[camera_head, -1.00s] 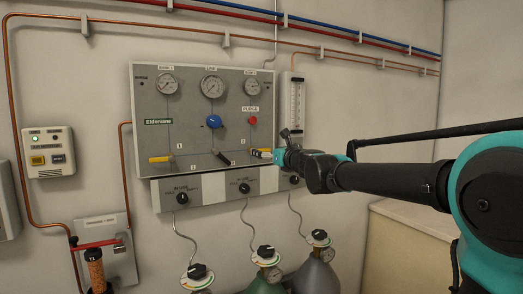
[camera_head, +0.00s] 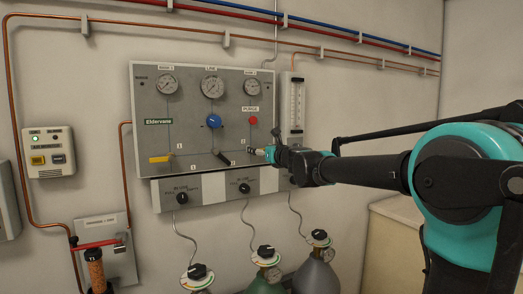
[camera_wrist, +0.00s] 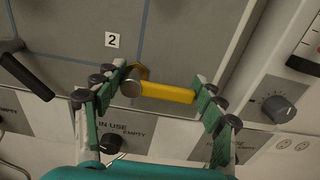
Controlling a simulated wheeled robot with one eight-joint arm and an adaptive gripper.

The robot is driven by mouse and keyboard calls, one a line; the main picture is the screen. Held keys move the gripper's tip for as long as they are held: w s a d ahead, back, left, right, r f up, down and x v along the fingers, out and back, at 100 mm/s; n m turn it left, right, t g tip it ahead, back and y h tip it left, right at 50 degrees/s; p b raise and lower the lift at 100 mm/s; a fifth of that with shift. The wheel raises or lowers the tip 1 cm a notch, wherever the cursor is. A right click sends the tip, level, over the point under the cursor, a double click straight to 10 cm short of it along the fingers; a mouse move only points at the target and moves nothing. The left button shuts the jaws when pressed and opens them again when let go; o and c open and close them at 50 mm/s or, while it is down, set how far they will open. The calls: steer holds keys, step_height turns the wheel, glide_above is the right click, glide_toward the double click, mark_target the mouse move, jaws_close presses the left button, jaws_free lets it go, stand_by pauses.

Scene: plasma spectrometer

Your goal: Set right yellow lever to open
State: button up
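The right yellow lever (camera_wrist: 168,92) shows in the wrist view with its metal pivot at the left and its handle pointing right, nearly level and tilted slightly down. It is on the grey panel (camera_wrist: 190,35), just below the label "2". My gripper (camera_wrist: 158,112) is open, with one green-padded finger by the pivot and the other by the handle's tip. The lever lies between the fingers; whether either pad touches it I cannot tell. In the head view my gripper (camera_head: 268,153) is at the panel's lower right and largely hides this lever.
The left yellow lever (camera_head: 160,159) and a black lever (camera_head: 222,159) are on the same panel; the black one is left of my gripper in the wrist view (camera_wrist: 25,77). Black knobs (camera_wrist: 278,109) sit below and right. A flowmeter (camera_head: 297,105) stands right of the panel.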

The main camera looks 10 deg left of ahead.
mark_target(249, 142)
steer(key=shift+d, duration=0.1)
steer(key=c, duration=1)
steer(key=n, duration=0.3)
steer(key=r+n, duration=0.1)
steer(key=shift+s+a+r+n, duration=0.1)
steer(key=shift+a+n, duration=0.15)
steer(key=shift+n, duration=0.05)
steer(key=n, duration=0.4)
steer(key=shift+s+a+r+n, duration=0.25)
steer(key=shift+a+r+n, duration=0.05)
steer(key=shift+a+r, duration=0.1)
steer(key=n, duration=0.3)
steer(key=a+n, duration=0.1)
steer(key=shift+s+r+n, duration=0.2)
steer(key=shift+s+n, duration=0.1)
steer(key=shift+s+a+n, duration=0.15)
steer(key=shift+a+n, duration=0.1)
steer(key=shift+n, duration=0.8)
steer(key=shift+s+a+n, duration=0.15)
steer(key=shift+a+n, duration=0.05)
steer(key=shift+n, duration=0.85)
